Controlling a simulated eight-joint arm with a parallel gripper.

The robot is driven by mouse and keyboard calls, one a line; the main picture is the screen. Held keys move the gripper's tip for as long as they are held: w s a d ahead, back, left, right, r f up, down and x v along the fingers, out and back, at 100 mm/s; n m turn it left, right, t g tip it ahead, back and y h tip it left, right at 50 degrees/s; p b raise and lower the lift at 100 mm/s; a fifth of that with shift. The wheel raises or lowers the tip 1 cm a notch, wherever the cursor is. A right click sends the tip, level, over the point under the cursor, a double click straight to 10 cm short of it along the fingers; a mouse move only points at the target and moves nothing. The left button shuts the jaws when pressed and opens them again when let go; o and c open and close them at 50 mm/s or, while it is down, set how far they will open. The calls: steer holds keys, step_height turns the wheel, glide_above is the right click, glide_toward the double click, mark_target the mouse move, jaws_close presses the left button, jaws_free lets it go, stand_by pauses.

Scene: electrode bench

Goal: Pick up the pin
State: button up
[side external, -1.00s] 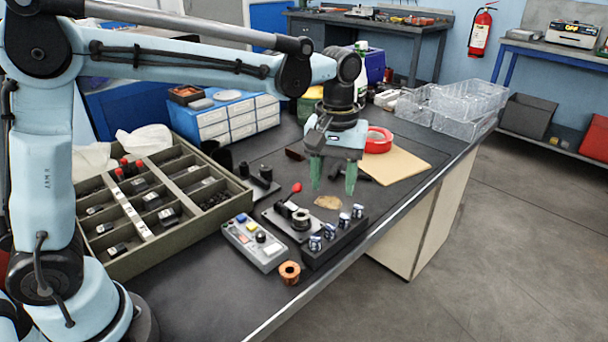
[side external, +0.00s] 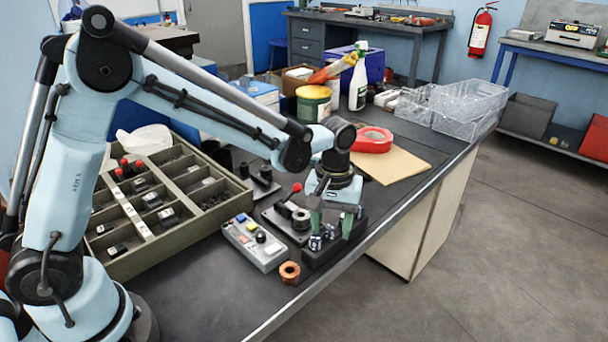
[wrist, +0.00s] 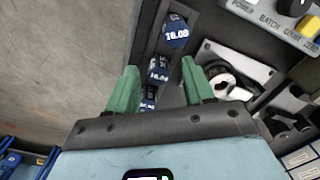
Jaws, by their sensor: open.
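Several short pins with blue, number-marked ends stand in a black block (side external: 322,257) near the bench's front edge. In the wrist view, one pin (wrist: 176,32) reads 16.00 and stands clear beyond my fingers. A second pin (wrist: 159,68) shows between the fingertips, and a third (wrist: 148,97) is partly hidden lower down. My gripper (side external: 331,232) is low over the block, with its green fingers spread on either side of the row. It is open; in the wrist view (wrist: 160,78) no finger is clearly touching a pin. The far pins are partly hidden in the side view.
A grey control box (side external: 256,243) and a copper ring (side external: 289,272) lie left of the block. A black fixture with a spool (side external: 299,220) stands close behind it. A divided tray (side external: 150,257) is farther left.

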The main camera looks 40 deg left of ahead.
mark_target(332, 226)
jaws_close()
stand_by(0.3)
steer(key=shift+r, duration=0.55)
step_height(332, 226, up, 3)
steer(key=shift+s+d+r, duration=0.15)
steer(key=s+d+r, duration=0.6)
steer(key=s+d, duration=0.1)
steer(key=d, duration=0.1)
steer(key=shift+s+r, duration=0.25)
steer(key=shift+s, duration=0.1)
